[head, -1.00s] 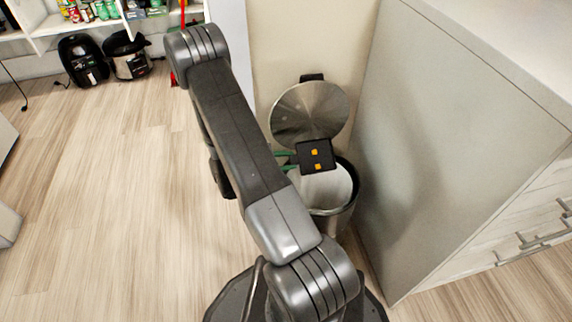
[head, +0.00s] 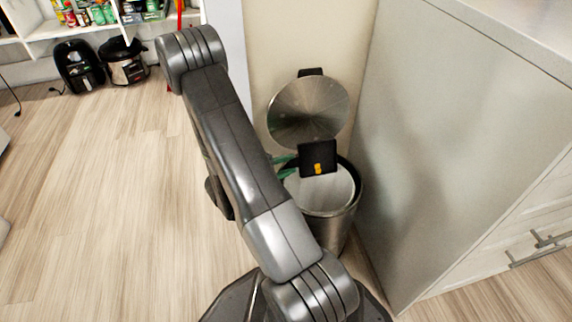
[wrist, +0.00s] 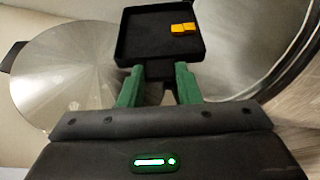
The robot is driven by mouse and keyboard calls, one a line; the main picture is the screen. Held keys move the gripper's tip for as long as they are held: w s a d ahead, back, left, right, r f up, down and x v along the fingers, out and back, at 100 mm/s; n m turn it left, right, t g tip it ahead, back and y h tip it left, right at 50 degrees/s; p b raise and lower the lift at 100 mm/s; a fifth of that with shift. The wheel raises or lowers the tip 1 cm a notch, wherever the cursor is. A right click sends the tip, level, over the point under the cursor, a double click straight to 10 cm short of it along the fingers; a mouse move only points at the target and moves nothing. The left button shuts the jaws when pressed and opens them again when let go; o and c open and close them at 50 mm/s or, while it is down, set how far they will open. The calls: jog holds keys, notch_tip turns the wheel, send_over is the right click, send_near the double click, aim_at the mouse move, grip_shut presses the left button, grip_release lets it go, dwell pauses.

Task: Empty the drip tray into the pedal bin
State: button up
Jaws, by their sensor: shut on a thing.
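The drip tray (head: 318,153) is a small black square tray, held over the open mouth of the pedal bin (head: 328,212). One or more orange-yellow pieces (head: 318,169) show at its lower edge in the head view. In the wrist view the tray (wrist: 150,40) holds orange-yellow pieces (wrist: 184,29) near its right side. My gripper (wrist: 160,80) has green fingers shut on the near edge of the tray; in the head view my gripper (head: 287,164) is partly hidden behind my arm. The bin's round metal lid (head: 308,108) stands open against the wall.
A grey cabinet side (head: 440,150) stands close on the right of the bin, with drawers beyond. A pale wall is behind the bin. Black appliances (head: 79,66) and shelves of cans are at the back left. The wooden floor on the left is clear.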

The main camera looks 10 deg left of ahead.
notch_tip(320, 180, up, 3)
jog(key=shift+p, duration=0.8)
notch_tip(320, 180, down, 3)
jog(key=shift+f+b, duration=0.15)
jog(key=shift+b, duration=0.8)
notch_tip(320, 180, up, 3)
jog(key=shift+r+p, duration=0.15)
jog(key=shift+p, duration=0.45)
notch_tip(320, 180, down, 3)
jog(key=shift+f+b, duration=0.1)
jog(key=shift+b, duration=0.5)
notch_tip(320, 180, up, 3)
jog(key=shift+f+p, duration=0.1)
jog(key=shift+p, duration=0.8)
jog(key=shift+r, duration=0.2)
notch_tip(320, 180, down, 3)
jog(key=shift+f+b, duration=0.15)
jog(key=shift+b, duration=0.75)
